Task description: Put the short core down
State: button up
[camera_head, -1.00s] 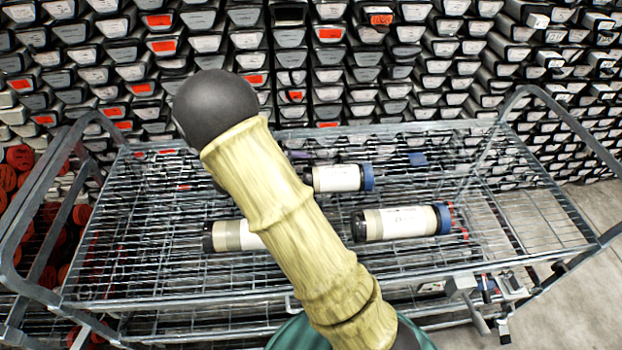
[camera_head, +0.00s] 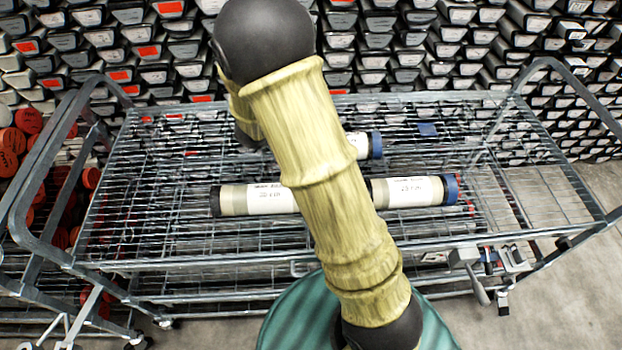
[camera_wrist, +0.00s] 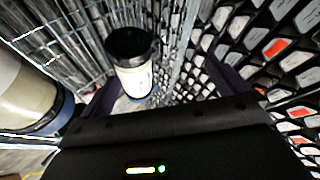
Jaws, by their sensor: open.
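The short core (camera_head: 376,146), with a white label and blue cap, lies at the back of the wire cart's top shelf (camera_head: 160,262). My arm hides most of it in the head view. In the wrist view a core with a black cap and white label (camera_wrist: 133,62), seemingly the same one, shows between the fingers. My gripper (camera_wrist: 165,92) is open around or just above it; I cannot tell whether they touch. In the head view my arm hides the gripper.
Two other cores lie nearer the front, a left one (camera_head: 258,199) and a right one (camera_head: 412,191). A large blue-capped core (camera_wrist: 28,100) is close at the wrist view's left. Stacked core boxes (camera_head: 480,60) fill the back. The shelf's left part is bare.

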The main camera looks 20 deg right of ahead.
jog(key=s+a+r+n+y, duration=0.45)
jog(key=n+y, duration=0.25)
jog(key=n, duration=0.4)
jog(key=s+n+g, duration=0.3)
jog(key=s+n, duration=0.6)
jog(key=s, duration=0.7)
jog(key=shift+s+d+f+g+y, duration=0.15)
jog(key=shift+d+f+g+y, duration=0.15)
jog(key=shift+g, duration=0.1)
